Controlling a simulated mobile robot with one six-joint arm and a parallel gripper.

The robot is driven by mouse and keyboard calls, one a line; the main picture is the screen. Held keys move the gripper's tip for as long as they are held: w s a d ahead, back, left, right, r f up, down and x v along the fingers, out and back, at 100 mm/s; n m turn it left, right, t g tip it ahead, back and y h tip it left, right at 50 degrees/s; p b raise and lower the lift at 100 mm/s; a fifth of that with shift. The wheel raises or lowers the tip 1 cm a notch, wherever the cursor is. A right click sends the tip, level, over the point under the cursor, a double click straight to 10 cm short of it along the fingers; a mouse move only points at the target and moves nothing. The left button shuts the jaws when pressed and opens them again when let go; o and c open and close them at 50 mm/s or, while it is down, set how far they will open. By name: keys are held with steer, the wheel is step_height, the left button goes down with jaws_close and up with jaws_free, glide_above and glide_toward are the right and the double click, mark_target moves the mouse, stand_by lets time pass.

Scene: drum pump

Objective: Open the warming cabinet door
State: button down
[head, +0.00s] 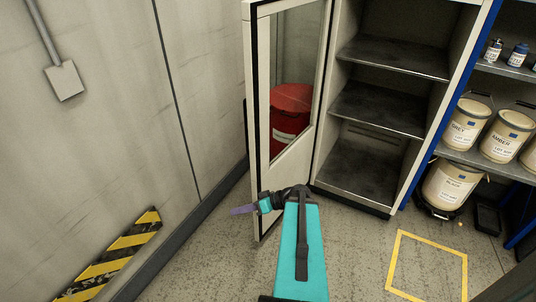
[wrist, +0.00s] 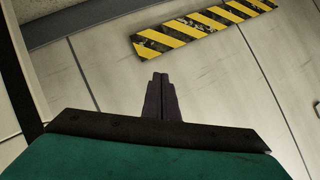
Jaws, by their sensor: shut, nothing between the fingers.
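The warming cabinet (head: 375,100) stands with its door (head: 262,150) swung wide open to the left. The door has a pale frame and a glass window, and a red drum (head: 290,110) shows through the glass. The cabinet's dark shelves are bare. My gripper (head: 240,211) is at the lower part of the door, by its outer edge, pointing left toward the wall. In the wrist view its dark fingers (wrist: 161,78) are together with nothing between them. I cannot tell whether it touches the door. My arm covers part of the floor in front of the cabinet.
A yellow square (head: 428,266) marks clear floor. A striped yellow-black strip (head: 110,262) is on the left wall.

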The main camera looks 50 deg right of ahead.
mark_target(261, 146)
steer(key=s+d+r+t+h+b, duration=0.1)
steer(key=s+d+r+t+h, duration=0.1)
steer(key=d+r, duration=0.3)
steer(key=s+d+r+n+t+h+b, duration=0.1)
steer(key=s+d+r+t, duration=0.2)
steer(key=d, duration=0.6)
steer(key=s+d+r+t+h+b, duration=0.1)
steer(key=s+d+r+t+h, duration=0.1)
steer(key=s+d+r, duration=0.2)
steer(key=d+r, duration=0.2)
steer(key=d, duration=0.2)
steer(key=shift+s+r+t+h, duration=0.3)
steer(key=shift+s+t, duration=0.1)
steer(key=shift+w+d, duration=0.1)
steer(key=shift+w+a+p, duration=0.3)
steer(key=shift+w+p, duration=0.25)
steer(key=shift+w, duration=1.75)
steer(key=shift+w+a+p, duration=0.25)
steer(key=shift+w+p, duration=0.25)
steer(key=shift+w, duration=1.75)
steer(key=shift+w+a+p, duration=0.3)
steer(key=shift+w+p, duration=0.25)
steer(key=shift+w, duration=1.75)
